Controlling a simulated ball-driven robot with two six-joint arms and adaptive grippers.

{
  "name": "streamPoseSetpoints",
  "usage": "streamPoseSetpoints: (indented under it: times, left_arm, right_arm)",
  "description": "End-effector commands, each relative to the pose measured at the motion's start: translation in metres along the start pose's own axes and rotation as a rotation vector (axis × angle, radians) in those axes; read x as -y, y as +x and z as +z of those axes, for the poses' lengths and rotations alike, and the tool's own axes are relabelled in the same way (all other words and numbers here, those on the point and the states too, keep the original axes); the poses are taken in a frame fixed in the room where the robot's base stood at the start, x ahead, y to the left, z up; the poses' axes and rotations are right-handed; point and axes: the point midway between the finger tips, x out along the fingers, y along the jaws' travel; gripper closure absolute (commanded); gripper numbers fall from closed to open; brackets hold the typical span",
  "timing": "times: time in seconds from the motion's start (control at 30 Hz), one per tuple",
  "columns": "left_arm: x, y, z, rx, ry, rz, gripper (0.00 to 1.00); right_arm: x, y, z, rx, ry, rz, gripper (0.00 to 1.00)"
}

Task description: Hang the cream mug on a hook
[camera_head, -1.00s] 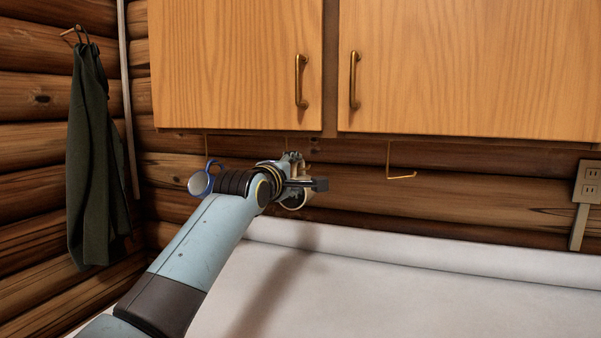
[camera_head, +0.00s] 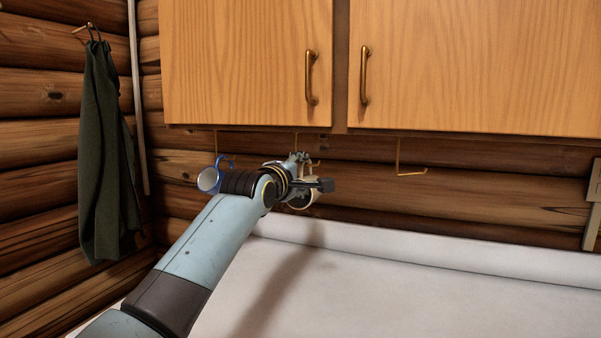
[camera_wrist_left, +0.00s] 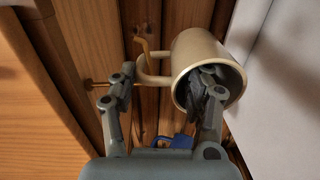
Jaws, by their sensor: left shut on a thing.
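The cream mug (camera_head: 301,202) is below the upper cabinet, largely hidden behind my left gripper (camera_head: 312,182). In the left wrist view the mug (camera_wrist_left: 206,58) lies on its side with its mouth toward the camera. The right finger of my left gripper (camera_wrist_left: 165,88) reaches into the mouth, and the gripper is shut on the mug. The mug's handle (camera_wrist_left: 143,68) points left, close to a brass hook (camera_wrist_left: 143,42). I cannot tell whether the hook passes through the handle. An empty hook (camera_head: 410,173) hangs to the right. My right gripper is out of view.
A blue mug (camera_head: 208,179) hangs from the left hook (camera_head: 216,142). The wooden cabinet (camera_head: 245,65) is close above my gripper, with a log wall (camera_head: 480,195) behind. The white counter (camera_head: 400,295) below looks clear. A dark cloth (camera_head: 103,150) hangs at left.

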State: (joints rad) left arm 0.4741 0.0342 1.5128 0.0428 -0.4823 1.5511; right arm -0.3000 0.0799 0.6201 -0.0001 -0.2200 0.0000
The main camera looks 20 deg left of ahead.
Motion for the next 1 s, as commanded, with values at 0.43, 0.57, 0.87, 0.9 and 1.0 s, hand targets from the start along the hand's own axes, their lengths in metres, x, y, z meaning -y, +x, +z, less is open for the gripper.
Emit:
streamPoseSetpoints:
  times: [0.43,0.57,0.87,0.9,1.0]
  left_arm:
    - [0.002,0.000,0.000,0.000,0.000,0.001,0.24]
    - [0.003,0.000,0.000,0.000,0.000,-0.002,0.24]
    - [0.003,-0.039,0.000,0.000,0.001,0.000,0.24]
    - [0.003,-0.048,0.000,0.000,0.001,0.000,0.24]
    - [0.003,-0.071,0.000,0.000,0.000,0.000,0.24]
  right_arm:
    - [-0.001,0.001,0.000,0.000,-0.001,0.001,0.25]
    - [-0.002,0.001,0.000,0.000,-0.001,0.002,0.25]
    - [-0.001,0.001,0.000,0.000,0.000,0.001,0.25]
    - [-0.001,0.001,0.000,0.000,0.000,0.001,0.25]
    - [-0.001,0.001,0.000,0.000,0.000,0.001,0.25]
